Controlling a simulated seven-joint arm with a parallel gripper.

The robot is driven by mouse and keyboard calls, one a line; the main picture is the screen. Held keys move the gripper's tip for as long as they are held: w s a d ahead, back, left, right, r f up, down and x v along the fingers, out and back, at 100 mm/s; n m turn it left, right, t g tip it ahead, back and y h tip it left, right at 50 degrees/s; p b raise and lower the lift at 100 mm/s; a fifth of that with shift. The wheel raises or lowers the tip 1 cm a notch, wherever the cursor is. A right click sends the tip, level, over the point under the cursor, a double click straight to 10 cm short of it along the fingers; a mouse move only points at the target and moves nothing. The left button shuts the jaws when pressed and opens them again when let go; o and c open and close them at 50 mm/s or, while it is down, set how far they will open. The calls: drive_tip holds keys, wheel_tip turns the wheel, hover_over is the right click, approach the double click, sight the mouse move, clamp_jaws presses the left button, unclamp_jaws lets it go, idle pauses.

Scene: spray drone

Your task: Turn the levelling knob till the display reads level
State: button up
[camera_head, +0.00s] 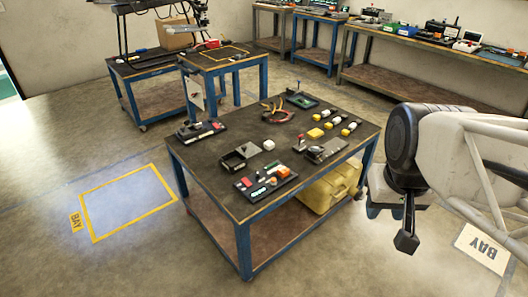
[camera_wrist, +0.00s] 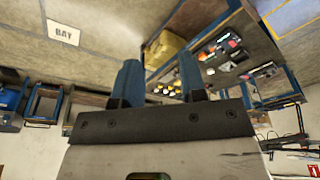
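My gripper (camera_wrist: 158,64) shows two blue fingers standing apart with nothing between them in the wrist view. In the head view my gripper (camera_head: 406,240) hangs to the right of the worktable (camera_head: 222,207), clear of it. Several small devices stand on that table: a dark one (camera_head: 200,131) at the left, a grey one (camera_head: 326,151) at the right with a red-topped post, and an open grey box (camera_head: 240,157). I cannot tell which part is the levelling knob or the display; they are too small to make out.
The table also holds a dark tray (camera_head: 250,190) of coloured parts, orange-handled pliers (camera_head: 277,111), and yellow and white pieces (camera_head: 316,133). A yellow crate (camera_head: 327,188) sits on its lower shelf. Other benches stand behind. Open floor with a yellow-marked bay (camera_head: 128,204) lies left.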

drive_tip(key=w+a+r+g, duration=0.1)
drive_tip(key=w+a+r, duration=0.1)
drive_tip(key=w, duration=1)
drive_tip(key=n+g+h, duration=0.1)
drive_tip(key=n+g, duration=0.2)
drive_tip(key=g, duration=0.3)
hover_over(257, 171)
drive_tip(key=w, duration=0.3)
wheel_tip(257, 171, down, 40)
drive_tip(key=shift+a, duration=0.3)
drive_tip(key=shift+f, duration=0.1)
drive_tip(key=shift+x, duration=3.85)
drive_tip(key=shift+c, duration=0.4)
